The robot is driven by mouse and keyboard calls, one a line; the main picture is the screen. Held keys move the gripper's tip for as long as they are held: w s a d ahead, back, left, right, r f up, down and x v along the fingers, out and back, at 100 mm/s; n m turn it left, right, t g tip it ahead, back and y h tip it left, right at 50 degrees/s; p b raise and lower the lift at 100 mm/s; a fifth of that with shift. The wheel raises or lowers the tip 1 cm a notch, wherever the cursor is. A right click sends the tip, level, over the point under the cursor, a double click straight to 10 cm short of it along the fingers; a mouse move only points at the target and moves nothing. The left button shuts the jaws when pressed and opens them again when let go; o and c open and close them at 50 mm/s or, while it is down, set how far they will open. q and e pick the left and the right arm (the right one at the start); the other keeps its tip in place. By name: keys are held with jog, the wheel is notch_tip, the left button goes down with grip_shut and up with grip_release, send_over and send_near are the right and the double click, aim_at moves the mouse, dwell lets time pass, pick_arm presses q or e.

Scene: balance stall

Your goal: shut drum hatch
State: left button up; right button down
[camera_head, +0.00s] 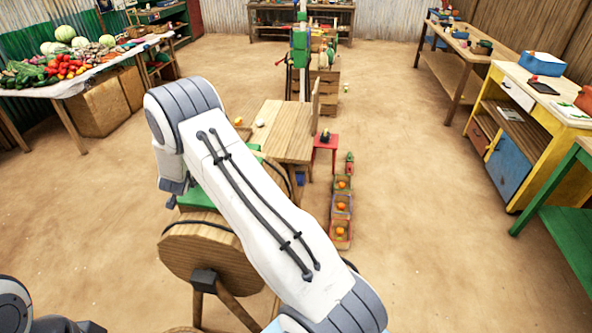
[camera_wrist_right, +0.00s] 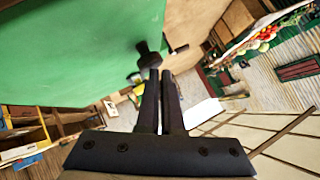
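A wooden drum (camera_head: 200,250) with round plank ends stands in front of me in the head view, largely covered by my right arm. Green parts (camera_head: 196,197) of it show beside the arm. In the right wrist view a broad green panel (camera_wrist_right: 75,50), which looks like the hatch, fills the upper left. A black knob or latch (camera_wrist_right: 150,54) sits at its right edge. My right gripper (camera_wrist_right: 160,76) has its fingers together with nothing visible between them, and its tips are just below the knob; contact is unclear. My left gripper is out of view.
A wooden table (camera_head: 288,130) stands behind the drum, with a red stool (camera_head: 326,142) to its right. Small crates (camera_head: 341,234) with orange fruit line the floor to the right. A vegetable stall (camera_head: 70,80) is at the left.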

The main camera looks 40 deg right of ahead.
jog(key=shift+a+f, duration=0.2)
jog(key=shift+f, duration=0.05)
